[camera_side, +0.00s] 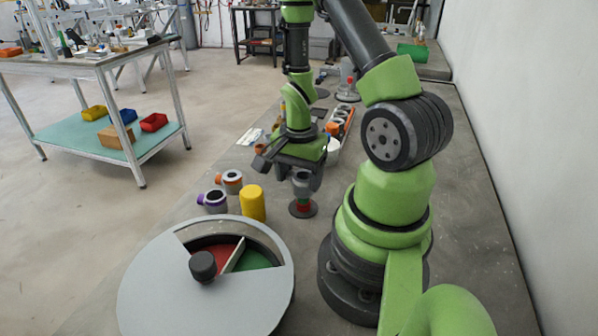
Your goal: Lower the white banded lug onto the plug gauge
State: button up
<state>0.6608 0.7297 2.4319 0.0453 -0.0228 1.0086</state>
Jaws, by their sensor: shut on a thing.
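My gripper (296,169) points down over the bench, its jaws shut. A small grey ring-like part (304,184) sits right under the jaws and looks to be the lug in their hold. Its white band cannot be made out from here. Directly below is the plug gauge (302,207), a short post with a red section on a round dark base. The lug appears lined up over the post; whether it touches or surrounds the post top cannot be told. The jaw tips are partly hidden by the gripper body.
A round grey bin (150,293) with red and green sections is in front. A rack (345,113) with orange-marked parts lies behind the gripper.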

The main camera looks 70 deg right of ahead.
jog(key=shift+f, duration=1.15)
jog(key=o, duration=1)
jog(key=shift+o, duration=0.5)
notch_tip(320, 180, up, 9)
dwell(0.7)
jog(key=s+a+r+n+t+y, duration=0.2)
jog(key=a+r+n+t, duration=0.5)
jog(key=a+r+n, duration=0.8)
notch_tip(320, 180, up, 4)
jog(key=shift+s+a+f+n, duration=0.15)
jog(key=shift+a+n, duration=0.15)
jog(key=shift+a, duration=0.05)
